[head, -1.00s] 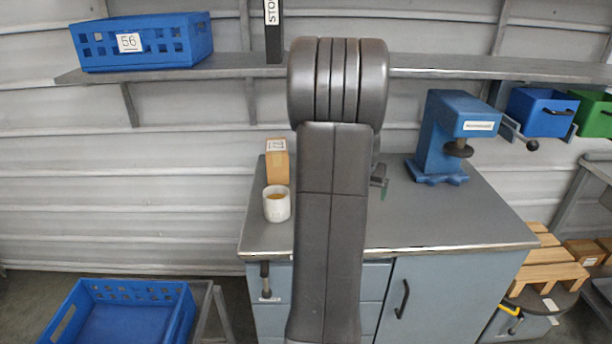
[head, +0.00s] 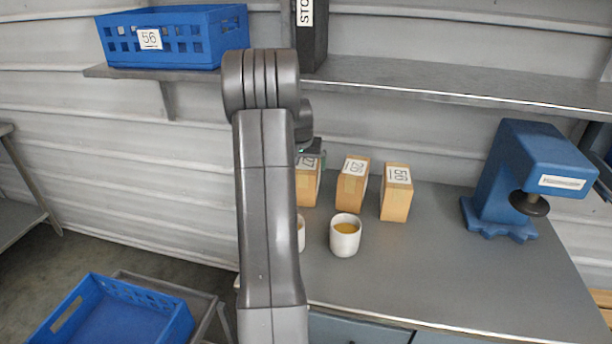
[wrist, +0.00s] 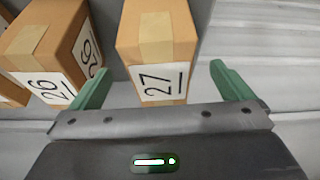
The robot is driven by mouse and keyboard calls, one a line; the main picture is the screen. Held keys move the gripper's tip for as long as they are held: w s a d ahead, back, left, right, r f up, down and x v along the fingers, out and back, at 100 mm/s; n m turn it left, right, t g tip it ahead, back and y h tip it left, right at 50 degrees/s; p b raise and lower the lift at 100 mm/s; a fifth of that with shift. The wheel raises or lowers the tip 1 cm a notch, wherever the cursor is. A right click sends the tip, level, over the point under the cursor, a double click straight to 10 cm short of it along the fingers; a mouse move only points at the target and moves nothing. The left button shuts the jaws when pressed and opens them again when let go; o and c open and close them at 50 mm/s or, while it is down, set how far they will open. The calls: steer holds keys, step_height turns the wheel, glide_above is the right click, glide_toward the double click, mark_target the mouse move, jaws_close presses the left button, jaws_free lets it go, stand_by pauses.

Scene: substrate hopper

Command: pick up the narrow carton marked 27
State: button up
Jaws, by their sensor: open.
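The narrow tan carton marked 27 (wrist: 157,42) stands in the middle of the wrist view, its label facing my gripper (wrist: 160,75). My gripper is open and empty, with one green finger on each side of the carton and a visible gap on both sides. In the head view the carton (head: 307,188) stands on the grey bench, partly hidden behind my arm. My gripper (head: 314,148) shows just above and behind it, mostly hidden. How far the fingertips are above the carton I cannot tell.
A carton marked 26 (wrist: 45,45) is close to the left finger. In the head view, two more cartons (head: 352,188) (head: 396,200) stand to the right. A white cup (head: 345,238) and a partly hidden one stand in front. A shelf (head: 430,80) runs above; a blue press (head: 520,180) stands right.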

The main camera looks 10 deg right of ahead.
mark_target(306, 163)
steer(key=shift+w+d+p, duration=0.2)
steer(key=shift+w+d, duration=0.05)
steer(key=shift+w, duration=0.5)
steer(key=shift+w+d+p, duration=0.2)
steer(key=shift+w+d, duration=0.05)
steer(key=shift+w, duration=0.45)
steer(key=p+x, duration=0.1)
steer(key=x, duration=0.3)
steer(key=shift+w+f, duration=0.15)
steer(key=shift+f, duration=0.35)
steer(key=shift+f+b, duration=0.25)
steer(key=shift+b, duration=0.05)
steer(key=shift+c, duration=0.2)
steer(key=c, duration=1.4)
steer(key=shift+r, duration=0.15)
